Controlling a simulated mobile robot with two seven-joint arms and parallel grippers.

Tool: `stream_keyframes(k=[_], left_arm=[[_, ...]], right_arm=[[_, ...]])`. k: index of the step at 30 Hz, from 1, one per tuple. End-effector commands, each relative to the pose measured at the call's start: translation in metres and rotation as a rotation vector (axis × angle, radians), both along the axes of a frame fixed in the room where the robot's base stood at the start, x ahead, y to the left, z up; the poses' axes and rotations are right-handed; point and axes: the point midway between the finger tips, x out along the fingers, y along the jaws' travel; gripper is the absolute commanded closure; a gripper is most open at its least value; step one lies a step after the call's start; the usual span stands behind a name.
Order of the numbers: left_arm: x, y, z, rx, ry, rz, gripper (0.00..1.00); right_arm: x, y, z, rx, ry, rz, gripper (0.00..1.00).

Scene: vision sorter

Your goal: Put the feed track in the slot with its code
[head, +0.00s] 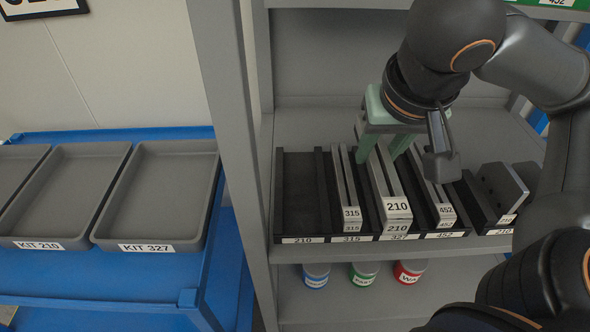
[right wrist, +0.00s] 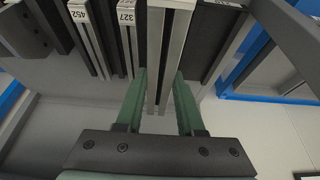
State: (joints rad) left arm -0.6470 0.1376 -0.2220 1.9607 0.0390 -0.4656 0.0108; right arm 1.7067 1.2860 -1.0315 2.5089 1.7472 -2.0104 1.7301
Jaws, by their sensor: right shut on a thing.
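The feed track (head: 379,180) is a long grey bar with 210 on its front labels. My right gripper (head: 390,142) has green fingers shut on it, and the fingers also show around it in the right wrist view (right wrist: 160,100). In the head view the track lies in front of the 327 place of the black slotted rack (head: 325,222); its height above the rack is hard to tell. The rack's far-left slot (head: 298,190), labelled 210, is empty. My left gripper is not in view.
A 315 track (head: 343,185) and a 452 track (head: 431,186) stand in the rack on either side. A dark holder (head: 490,195) stands to the right. Shelf uprights (head: 228,110) bound the space. Several small jars and grey kit trays (head: 160,185) are lower and left.

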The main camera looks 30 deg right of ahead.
Motion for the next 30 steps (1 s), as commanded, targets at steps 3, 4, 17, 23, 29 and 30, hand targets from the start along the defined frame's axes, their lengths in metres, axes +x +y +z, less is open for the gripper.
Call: stream_keyframes(k=[3,4,17,23,29,30], left_arm=[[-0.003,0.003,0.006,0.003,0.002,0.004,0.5],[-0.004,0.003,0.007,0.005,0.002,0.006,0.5],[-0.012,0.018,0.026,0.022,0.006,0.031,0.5],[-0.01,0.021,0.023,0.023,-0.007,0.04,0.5],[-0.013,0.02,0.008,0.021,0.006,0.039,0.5],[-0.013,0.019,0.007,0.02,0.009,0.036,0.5]], right_arm=[[0.007,0.003,0.0,0.0,0.004,0.002,1.0],[0.008,0.003,-0.001,0.0,0.004,0.002,1.0],[0.032,0.011,-0.011,0.002,0.004,0.003,1.0],[0.06,0.021,-0.03,0.007,0.001,0.002,1.0],[0.096,0.031,-0.06,0.003,0.002,-0.001,1.0],[0.102,0.033,-0.066,0.003,0.001,0.0,1.0]])
